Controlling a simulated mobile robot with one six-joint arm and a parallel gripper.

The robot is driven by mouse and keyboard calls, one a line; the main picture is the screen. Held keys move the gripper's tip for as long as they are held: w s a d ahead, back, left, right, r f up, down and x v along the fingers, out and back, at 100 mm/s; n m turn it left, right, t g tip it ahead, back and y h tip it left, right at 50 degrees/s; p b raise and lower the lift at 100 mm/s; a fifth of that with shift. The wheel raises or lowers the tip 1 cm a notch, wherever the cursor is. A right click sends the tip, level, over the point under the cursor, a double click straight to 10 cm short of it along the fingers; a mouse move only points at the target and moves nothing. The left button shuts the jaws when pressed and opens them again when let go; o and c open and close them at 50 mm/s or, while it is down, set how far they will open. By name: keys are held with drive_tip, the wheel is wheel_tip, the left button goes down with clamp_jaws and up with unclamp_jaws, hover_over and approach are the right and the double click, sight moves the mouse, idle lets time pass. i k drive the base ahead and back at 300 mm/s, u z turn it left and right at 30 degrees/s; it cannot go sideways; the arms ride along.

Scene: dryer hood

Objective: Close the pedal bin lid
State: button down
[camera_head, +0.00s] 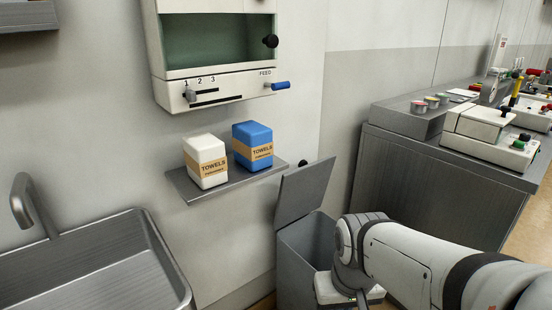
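The grey pedal bin (296,262) stands on the floor below the wall shelf, right of the sink. Its grey lid (304,190) is raised, standing steeply tilted at the back of the bin, with a small black knob near its upper edge. The bin's opening is uncovered, and its right part is hidden behind my arm. My gripper (346,292) is at the bottom of the picture, in front of or over the bin's right side and below the lid. Its fingers are not clearly visible, and whether it touches the bin cannot be told.
A shelf (182,187) with white and blue towel packs is left of the lid. A wall dispenser (213,99) hangs above, and a metal sink (120,232) is at lower left. A grey cabinet (430,180) with devices on top stands at right, behind my arm.

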sight(302, 190)
drive_tip(key=z, duration=0.1)
drive_tip(key=i, duration=0.9)
drive_tip(key=u, duration=0.05)
